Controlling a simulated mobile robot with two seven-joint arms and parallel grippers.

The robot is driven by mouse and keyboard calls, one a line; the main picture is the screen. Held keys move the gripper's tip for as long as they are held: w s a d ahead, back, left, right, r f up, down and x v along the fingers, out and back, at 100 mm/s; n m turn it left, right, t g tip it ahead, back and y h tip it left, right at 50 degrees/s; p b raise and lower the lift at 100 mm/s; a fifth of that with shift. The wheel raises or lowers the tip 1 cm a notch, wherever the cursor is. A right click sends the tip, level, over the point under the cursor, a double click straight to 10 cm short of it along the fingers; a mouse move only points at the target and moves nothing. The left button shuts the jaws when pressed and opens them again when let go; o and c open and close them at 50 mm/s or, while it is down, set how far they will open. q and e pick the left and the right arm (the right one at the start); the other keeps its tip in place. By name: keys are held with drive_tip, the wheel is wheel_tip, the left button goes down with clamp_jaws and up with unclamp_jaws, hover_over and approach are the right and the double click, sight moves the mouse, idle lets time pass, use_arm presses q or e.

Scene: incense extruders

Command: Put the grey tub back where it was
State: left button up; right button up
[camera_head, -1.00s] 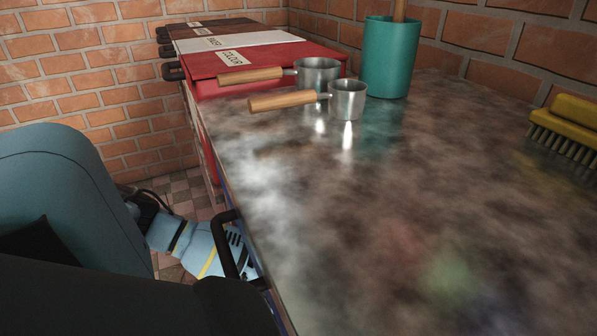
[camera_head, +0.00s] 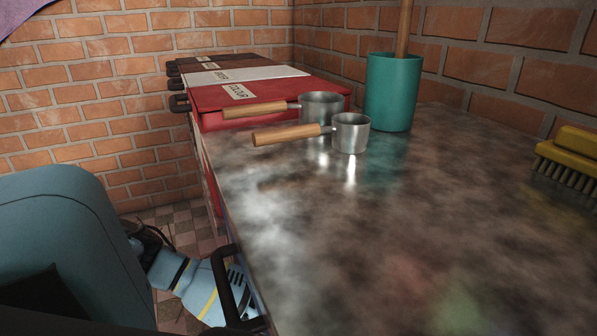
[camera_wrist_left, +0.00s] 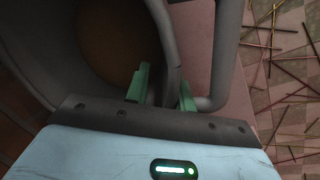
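The grey tub (camera_wrist_left: 60,45) fills the upper left of the left wrist view, open towards the camera, with a dark brownish inside. My left gripper (camera_wrist_left: 164,85) has one green finger on the inner side of the tub's rim and one on the outer side. The fingers appear shut on the rim. In the head view, the light blue wrist of my left arm is low at the counter's left side, and its fingers are hidden. The tub cannot be made out there. My right gripper is in neither current view.
A dark handle (camera_head: 225,285) juts from the counter's left edge. On the counter (camera_head: 430,210) stand two wooden-handled metal cups (camera_head: 351,134) (camera_head: 321,104), a teal pot (camera_head: 392,90) and a yellow brush (camera_head: 570,155). Labelled red and white boxes (camera_head: 275,93) are behind. Thin sticks (camera_wrist_left: 285,60) litter the floor.

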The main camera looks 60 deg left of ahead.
use_arm(q)
drive_tip(key=p+v, duration=0.3)
drive_tip(key=v, duration=0.4)
drive_tip(key=shift+r, duration=0.35)
drive_tip(key=shift+a, duration=0.1)
